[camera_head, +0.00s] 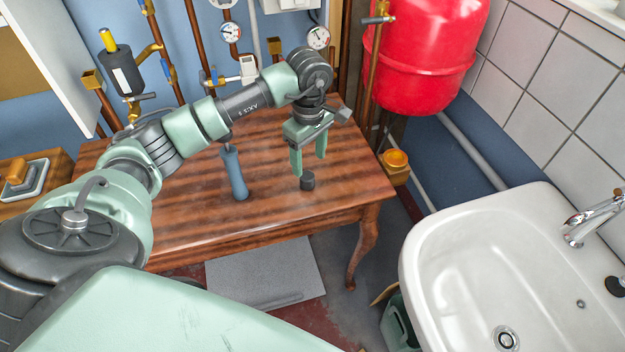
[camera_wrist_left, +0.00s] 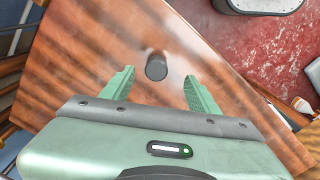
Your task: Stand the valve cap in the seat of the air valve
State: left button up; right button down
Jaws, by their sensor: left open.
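A small dark grey cylinder, which looks like the valve cap (camera_head: 307,181), stands on the wooden table near its front right part. My left gripper (camera_head: 308,165) is open and empty, pointing down just above the cap. In the left wrist view the cap (camera_wrist_left: 156,67) lies in line with the gap between the open fingers (camera_wrist_left: 159,76), with clear space on both sides. An orange round cup on a brass fitting (camera_head: 396,159), perhaps the air valve's seat, is beside the table's right edge, below the red tank. My right gripper is not in view.
A blue-handled tool (camera_head: 235,172) stands on the table (camera_head: 200,220), left of the gripper. A red tank (camera_head: 425,55) hangs at the back right, near copper pipes and gauges. A white sink (camera_head: 510,260) is at the right. The table's front right is mostly clear.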

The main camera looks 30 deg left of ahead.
aim_at(307, 175)
pick_arm(q)
jog(key=f, duration=0.2)
jog(key=f+p, duration=0.1)
jog(key=f, duration=0.1)
jog(key=a+f, duration=0.1)
jog(key=f, duration=0.1)
jog(key=shift+w+f, duration=0.25)
jog(key=shift+w, duration=0.05)
jog(key=shift+f, duration=0.2)
grip_shut()
